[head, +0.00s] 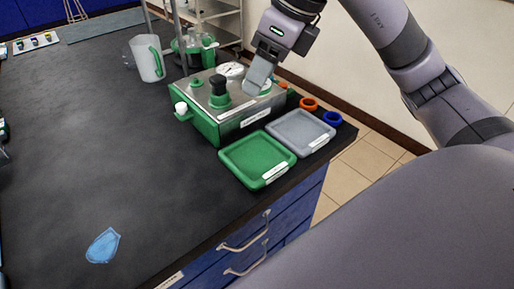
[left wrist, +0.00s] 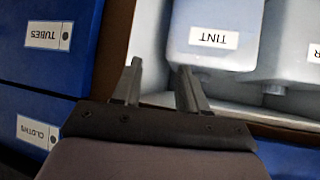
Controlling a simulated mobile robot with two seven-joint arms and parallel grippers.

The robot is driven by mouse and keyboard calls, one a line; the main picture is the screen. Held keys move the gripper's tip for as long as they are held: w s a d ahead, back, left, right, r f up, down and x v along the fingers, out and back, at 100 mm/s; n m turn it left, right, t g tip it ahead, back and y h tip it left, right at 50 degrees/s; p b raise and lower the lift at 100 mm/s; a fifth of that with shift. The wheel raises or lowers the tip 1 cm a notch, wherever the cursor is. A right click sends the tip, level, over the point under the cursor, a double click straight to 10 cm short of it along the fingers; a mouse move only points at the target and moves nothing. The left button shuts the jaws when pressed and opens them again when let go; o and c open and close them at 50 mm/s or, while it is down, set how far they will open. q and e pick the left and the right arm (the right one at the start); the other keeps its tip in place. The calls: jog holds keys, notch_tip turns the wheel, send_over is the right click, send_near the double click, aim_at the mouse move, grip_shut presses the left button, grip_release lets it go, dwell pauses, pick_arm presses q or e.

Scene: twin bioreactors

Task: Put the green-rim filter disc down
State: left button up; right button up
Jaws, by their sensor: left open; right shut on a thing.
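My right gripper (head: 258,80) reaches down from the top over the right end of the metal-topped green unit (head: 217,123). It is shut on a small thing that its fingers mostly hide. A bit of green rim (head: 266,88) shows at the fingertips, which fits the green-rim filter disc. I cannot tell whether the disc touches the unit's top. A green tray (head: 257,160) and a grey tray (head: 300,133) lie in front of the unit, both empty. My left gripper (left wrist: 160,68) is open and empty in the left wrist view, in front of a bin labelled TINT (left wrist: 215,15).
An orange ring (head: 308,104) and a blue ring (head: 333,119) lie near the bench's right edge. A blue patch (head: 103,246) lies on the dark bench (head: 100,160), whose left part is mostly clear.

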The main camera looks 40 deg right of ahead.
jog(key=b, duration=0.2)
send_over(254, 158)
jog(key=s, duration=0.1)
jog(key=f, duration=0.8)
jog(key=d+f, duration=0.1)
jog(key=f, duration=0.3)
jog(key=shift+s+f, duration=0.15)
jog(key=shift+a+f, duration=0.1)
jog(key=shift+f, duration=2.05)
jog(key=shift+f, duration=0.1)
jog(key=o, duration=0.6)
jog(key=shift+f+b, duration=0.1)
jog(key=shift+b, duration=0.2)
jog(key=o, duration=0.4)
jog(key=shift+r, duration=0.2)
